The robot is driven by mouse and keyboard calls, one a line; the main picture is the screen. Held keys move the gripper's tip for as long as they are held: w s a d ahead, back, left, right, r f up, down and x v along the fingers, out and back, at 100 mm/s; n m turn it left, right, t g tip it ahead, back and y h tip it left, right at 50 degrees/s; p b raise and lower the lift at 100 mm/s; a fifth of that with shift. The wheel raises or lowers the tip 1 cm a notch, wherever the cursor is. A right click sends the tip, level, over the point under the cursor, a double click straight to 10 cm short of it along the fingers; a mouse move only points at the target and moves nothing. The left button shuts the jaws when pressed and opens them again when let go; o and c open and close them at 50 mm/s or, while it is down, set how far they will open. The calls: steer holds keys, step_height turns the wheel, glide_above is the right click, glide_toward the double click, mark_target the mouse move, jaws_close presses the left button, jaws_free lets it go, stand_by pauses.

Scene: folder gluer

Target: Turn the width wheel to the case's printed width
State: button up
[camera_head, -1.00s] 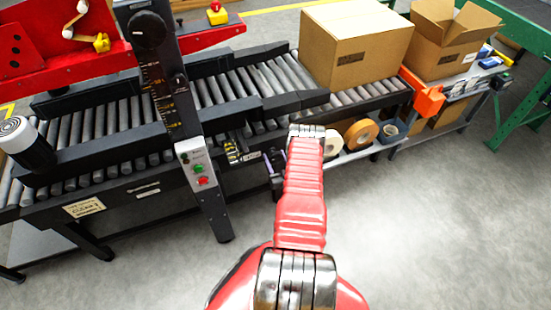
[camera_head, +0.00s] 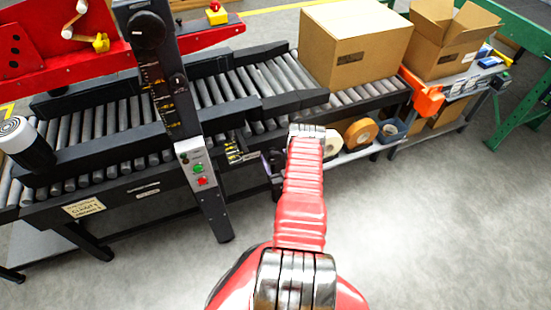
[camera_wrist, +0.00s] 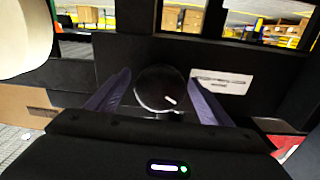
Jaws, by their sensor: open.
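The width wheel is a round black knob (camera_wrist: 160,88) with a short white mark at its lower right, in the middle of the wrist view. My gripper (camera_wrist: 160,105) is open, with one finger on each side of the knob; I cannot tell whether they touch it. In the head view my gripper (camera_head: 274,165) is at the conveyor's front side, partly hidden by my red arm, and the wheel is not clear there. The closed brown case (camera_head: 350,50) sits on the rollers at the right. Its printed label is too small to read.
A white label (camera_wrist: 220,82) is right of the knob. A black column with a button panel (camera_head: 196,165) stands left of my gripper. Tape rolls (camera_head: 362,133) lie on the shelf to the right, near my arm. An open box (camera_head: 445,38) stands farther right. The front floor is clear.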

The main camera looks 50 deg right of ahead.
steer(key=v, duration=1.3)
steer(key=shift+s+a, duration=0.2)
steer(key=shift+s, duration=0.1)
steer(key=shift+f, duration=0.15)
